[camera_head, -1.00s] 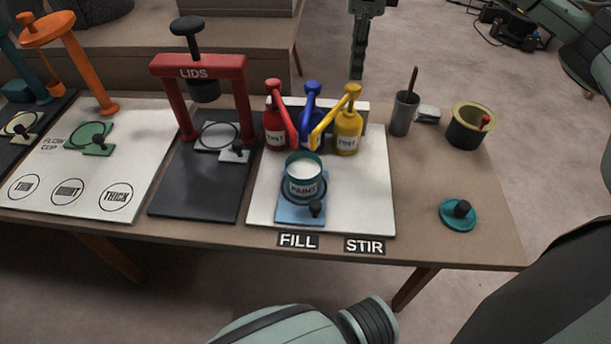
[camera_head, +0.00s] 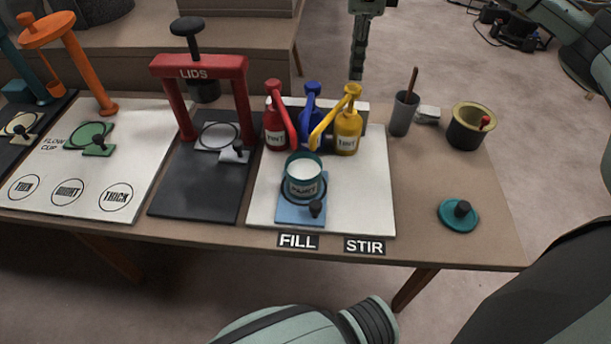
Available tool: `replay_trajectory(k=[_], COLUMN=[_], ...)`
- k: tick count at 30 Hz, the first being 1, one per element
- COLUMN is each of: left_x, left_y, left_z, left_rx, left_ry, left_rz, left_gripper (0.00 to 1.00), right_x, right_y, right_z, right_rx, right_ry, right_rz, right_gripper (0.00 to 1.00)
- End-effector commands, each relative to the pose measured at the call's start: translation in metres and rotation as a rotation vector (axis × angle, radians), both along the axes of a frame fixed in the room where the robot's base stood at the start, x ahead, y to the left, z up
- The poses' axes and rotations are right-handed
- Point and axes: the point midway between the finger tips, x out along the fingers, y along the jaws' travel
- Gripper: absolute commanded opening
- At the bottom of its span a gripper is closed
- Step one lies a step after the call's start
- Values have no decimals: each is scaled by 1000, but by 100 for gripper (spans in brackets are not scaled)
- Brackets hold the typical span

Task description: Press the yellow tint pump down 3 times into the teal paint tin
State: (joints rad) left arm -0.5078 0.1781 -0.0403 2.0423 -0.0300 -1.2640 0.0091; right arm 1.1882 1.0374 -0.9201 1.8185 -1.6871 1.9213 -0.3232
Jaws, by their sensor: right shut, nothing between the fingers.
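The yellow tint pump (camera_head: 347,132) stands upright at the back of the white board, with its spout slanting down and left towards the tin. The teal paint tin (camera_head: 303,182), open and with white paint in it, sits on a blue plate (camera_head: 290,210) in front of the pumps. My right gripper (camera_head: 357,76) points down, shut and empty, just above the yellow pump's head in the picture. I see a small gap between its tips and the pump head. My left gripper is not in view.
A red pump (camera_head: 275,130) and a blue pump (camera_head: 312,118) stand left of the yellow one. A grey cup (camera_head: 403,115) with a stick and a dark pot (camera_head: 467,128) stand to the right. A teal lid (camera_head: 458,217) lies front right. A red lid press (camera_head: 240,100) stands left.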

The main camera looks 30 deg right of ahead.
Motion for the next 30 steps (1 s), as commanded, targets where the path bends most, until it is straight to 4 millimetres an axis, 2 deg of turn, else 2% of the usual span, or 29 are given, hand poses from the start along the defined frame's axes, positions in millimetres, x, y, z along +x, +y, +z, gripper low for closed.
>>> replay_trajectory(k=[30], left_x=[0], left_y=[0], left_z=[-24], left_rx=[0], left_ry=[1], left_rz=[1], left_gripper=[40], right_x=[0], right_y=[0], right_z=[-34], right_rx=[0], right_ry=[1], right_rz=[0], right_gripper=[0])
